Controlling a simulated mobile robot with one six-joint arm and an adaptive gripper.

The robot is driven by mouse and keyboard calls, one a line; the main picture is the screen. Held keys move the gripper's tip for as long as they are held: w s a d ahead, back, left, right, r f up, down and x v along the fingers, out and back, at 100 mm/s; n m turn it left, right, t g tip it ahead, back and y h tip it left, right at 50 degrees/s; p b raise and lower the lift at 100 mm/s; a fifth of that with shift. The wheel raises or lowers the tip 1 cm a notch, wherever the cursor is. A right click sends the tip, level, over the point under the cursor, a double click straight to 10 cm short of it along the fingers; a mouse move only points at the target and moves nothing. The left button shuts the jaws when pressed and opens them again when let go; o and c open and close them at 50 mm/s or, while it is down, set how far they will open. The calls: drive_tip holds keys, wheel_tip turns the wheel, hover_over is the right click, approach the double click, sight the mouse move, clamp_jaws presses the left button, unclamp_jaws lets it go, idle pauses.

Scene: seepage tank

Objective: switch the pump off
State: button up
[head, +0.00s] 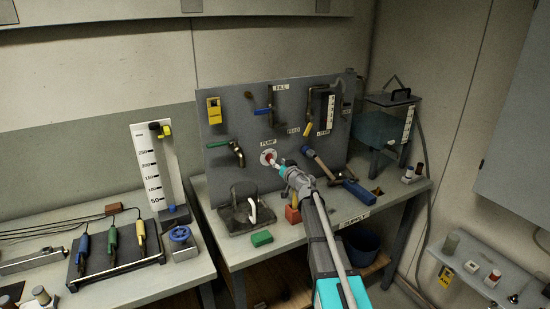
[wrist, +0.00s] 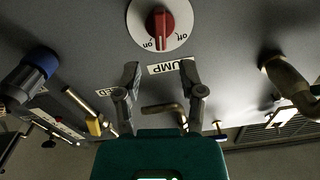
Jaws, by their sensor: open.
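The pump switch is a red knob on a round white dial (head: 267,158), mounted on the upright grey panel under a PUMP label (head: 268,142). In the wrist view the red knob (wrist: 159,24) is at the top centre, with "on" at its lower left and "off" at its right. Its grip bar stands nearly upright in that picture; which mark it points to is hard to tell. My gripper (head: 281,167) is in front of the panel, just right of and below the dial. In the wrist view its two fingers (wrist: 160,76) are spread and empty, below the knob and apart from it.
A brass tap (head: 238,152) with a green handle is left of the switch. A blue-handled valve (head: 318,161) is close on its right. Below stand a red block (head: 292,214), a green block (head: 262,238) and a white hook-shaped pipe (head: 253,211). Bare panel surrounds the dial.

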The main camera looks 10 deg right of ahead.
sight(272, 157)
drive_tip(key=shift+x, duration=2.8)
